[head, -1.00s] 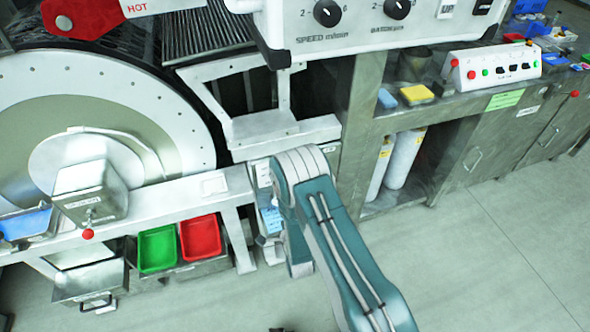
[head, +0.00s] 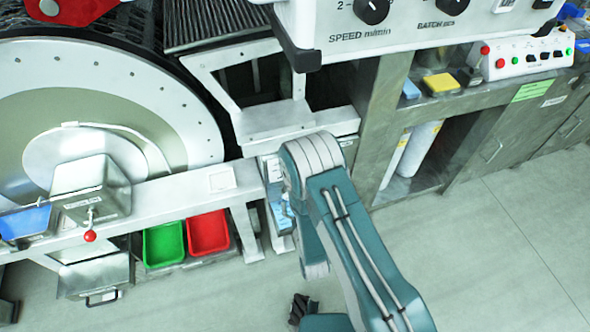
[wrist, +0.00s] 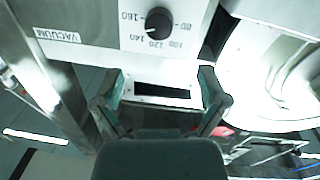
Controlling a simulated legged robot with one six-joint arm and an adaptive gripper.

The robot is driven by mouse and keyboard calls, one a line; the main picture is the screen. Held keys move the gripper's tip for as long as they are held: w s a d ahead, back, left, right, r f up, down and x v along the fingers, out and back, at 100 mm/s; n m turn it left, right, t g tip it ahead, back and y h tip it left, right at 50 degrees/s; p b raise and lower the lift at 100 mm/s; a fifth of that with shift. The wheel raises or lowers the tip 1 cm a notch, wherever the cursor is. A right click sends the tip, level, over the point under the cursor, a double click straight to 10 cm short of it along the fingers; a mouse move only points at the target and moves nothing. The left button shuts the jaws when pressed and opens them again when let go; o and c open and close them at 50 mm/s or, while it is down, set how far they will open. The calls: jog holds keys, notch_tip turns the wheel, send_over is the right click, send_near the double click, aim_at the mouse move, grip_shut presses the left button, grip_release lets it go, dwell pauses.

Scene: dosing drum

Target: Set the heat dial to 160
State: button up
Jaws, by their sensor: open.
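A black round dial (wrist: 158,22) sits on a pale panel at the top of the wrist view. Numbers including 80, 100, 120, 140 and 160 curve around it; its name is out of view, so I cannot confirm it is the heat dial. In the head view my arm reaches down; the gripper is not clearly seen there.
A control box (head: 410,38) with speed and batch knobs hangs at the top of the head view. A large drum (head: 95,125) stands left, above green (head: 163,244) and red (head: 208,232) trays. A VACUUM label (wrist: 57,35) is left of the dial. Floor at right is clear.

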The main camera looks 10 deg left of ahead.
jog(key=x, duration=1)
jog(key=shift+w, duration=0.15)
jog(key=c, duration=1.2)
